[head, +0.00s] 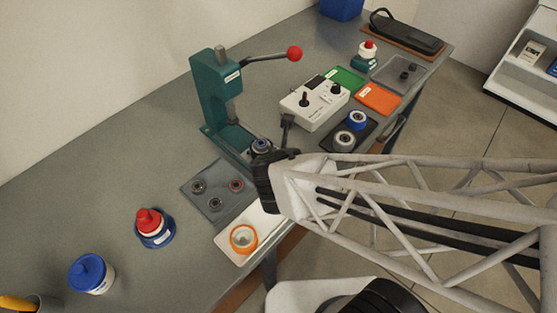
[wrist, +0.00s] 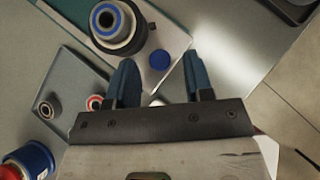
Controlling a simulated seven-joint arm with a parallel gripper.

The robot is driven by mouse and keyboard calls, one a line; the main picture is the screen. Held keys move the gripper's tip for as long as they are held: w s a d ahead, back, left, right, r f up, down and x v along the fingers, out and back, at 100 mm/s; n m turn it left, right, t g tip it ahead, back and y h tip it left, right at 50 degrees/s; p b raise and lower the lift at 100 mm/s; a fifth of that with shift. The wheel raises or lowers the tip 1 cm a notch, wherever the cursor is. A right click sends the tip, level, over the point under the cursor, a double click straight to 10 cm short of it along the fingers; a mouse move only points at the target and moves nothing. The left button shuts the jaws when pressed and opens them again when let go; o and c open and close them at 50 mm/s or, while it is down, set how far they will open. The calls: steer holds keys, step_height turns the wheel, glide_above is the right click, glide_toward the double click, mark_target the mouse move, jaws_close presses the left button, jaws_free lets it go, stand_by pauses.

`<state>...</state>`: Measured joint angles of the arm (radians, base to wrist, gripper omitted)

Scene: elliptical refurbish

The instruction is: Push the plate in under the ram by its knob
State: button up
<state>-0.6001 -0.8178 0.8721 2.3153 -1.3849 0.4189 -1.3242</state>
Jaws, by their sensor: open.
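The teal press (head: 213,95) stands on the bench, its grey ram (head: 233,112) above the base. In the wrist view, the pale sliding plate (wrist: 172,78) carries a round blue knob (wrist: 160,59) near its end. A dark holder (wrist: 128,43) with a blue-ringed part (wrist: 107,19) sits on the plate; the blue-ringed part also shows in the head view (head: 261,145), in front of the ram. My gripper (wrist: 163,67) is open, with its blue fingers on either side of the knob in the picture. I cannot tell whether they touch it. The knob is hidden in the head view.
A grey tray (head: 215,203) with small rings lies left of my gripper, beside a white tray (head: 262,224) with an orange ring. A white control box (head: 316,108) stands to the right. The press lever's red ball (head: 294,53) sticks out above the bench.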

mark_target(248, 148)
steer(key=shift+w+f, duration=0.15)
steer(key=shift+w, duration=0.1)
jaws_close()
steer(key=shift+a, duration=0.1)
stand_by(0.3)
steer(key=shift+w+a, duration=3.8)
steer(key=shift+w, duration=0.05)
jaws_free()
steer(key=shift+s, duration=0.15)
